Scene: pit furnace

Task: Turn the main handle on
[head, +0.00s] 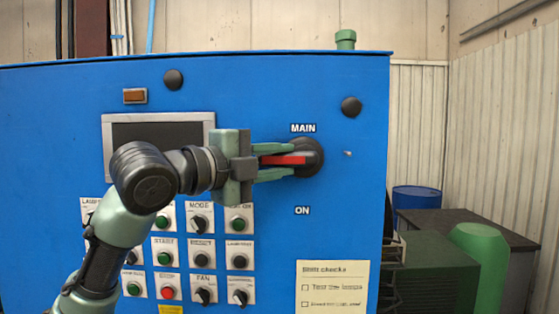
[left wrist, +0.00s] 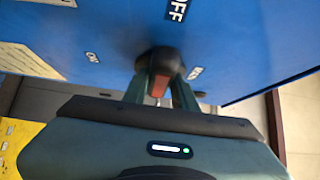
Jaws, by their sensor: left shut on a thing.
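The main handle (head: 284,160) is a red bar on a round black knob (head: 312,157), on the right part of the blue panel between the labels "MAIN" above and "ON" below. The bar lies about level in the head view and points left. My left gripper (head: 280,160) is shut on the red bar, one finger above it and one below. In the left wrist view the red handle (left wrist: 159,84) shows between the two fingers, in front of the black knob (left wrist: 160,62), with the labels "OFF" and "ON" around it. My right gripper is in neither view.
The blue panel (head: 350,200) carries a dark screen (head: 125,135) and rows of labelled knobs and buttons (head: 200,217) at the lower left, near my left arm. A paper checklist (head: 333,285) is at the bottom right. A blue barrel (head: 416,198) stands to the right.

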